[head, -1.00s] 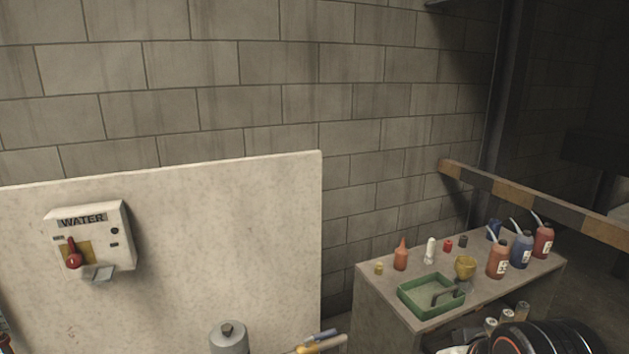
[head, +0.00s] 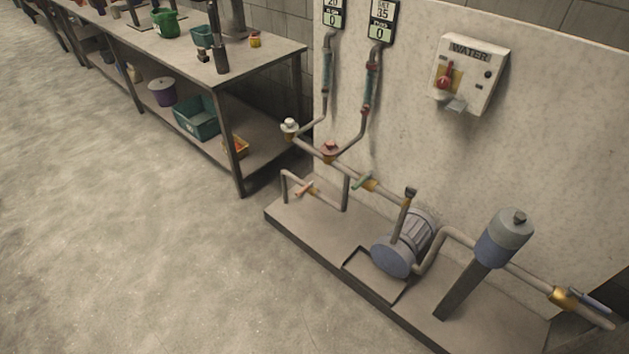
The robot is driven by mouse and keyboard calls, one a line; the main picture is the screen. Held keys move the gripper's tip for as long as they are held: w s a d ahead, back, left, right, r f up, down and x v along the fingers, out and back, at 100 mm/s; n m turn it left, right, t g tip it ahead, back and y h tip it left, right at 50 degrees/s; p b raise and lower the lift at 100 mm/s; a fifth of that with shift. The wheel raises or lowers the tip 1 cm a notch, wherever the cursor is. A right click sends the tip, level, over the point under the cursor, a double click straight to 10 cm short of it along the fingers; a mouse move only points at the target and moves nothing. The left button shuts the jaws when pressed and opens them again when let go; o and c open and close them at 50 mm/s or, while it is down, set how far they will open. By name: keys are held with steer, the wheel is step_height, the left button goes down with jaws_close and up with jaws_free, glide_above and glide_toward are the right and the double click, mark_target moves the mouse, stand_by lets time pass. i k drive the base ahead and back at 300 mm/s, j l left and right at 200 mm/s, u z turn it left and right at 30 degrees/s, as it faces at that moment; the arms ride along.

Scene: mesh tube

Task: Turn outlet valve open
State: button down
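Several valves show on the pump rig, and none carries a label I can read as outlet. A brass valve (head: 564,298) with a blue lever (head: 589,301) sits on the pipe at the far right, past the grey-blue cylinder (head: 505,237). Its lever looks roughly in line with the pipe. A valve with a green handle (head: 362,182) and one with an orange handle (head: 305,189) sit on the pipes left of the pump (head: 406,245). A white knob (head: 289,126) and a red knob (head: 330,150) top the pipes behind. My gripper is not in view.
The rig stands on a low grey base (head: 330,251) before a pale panel (head: 420,130). A WATER box (head: 469,73) with a red lever and two gauges reading 0 (head: 380,22) hang there. A bench (head: 262,60) stands at upper left. The floor at left is clear.

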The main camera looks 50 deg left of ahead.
mark_target(364, 178)
steer(key=j+u, duration=0.4)
steer(key=i+j+u, duration=0.15)
steer(key=u, duration=0.3)
steer(key=i+j+u, duration=0.15)
steer(key=j+u, duration=0.25)
steer(key=i+j, duration=0.1)
steer(key=i+l+u, duration=0.2)
steer(key=i+l, duration=0.3)
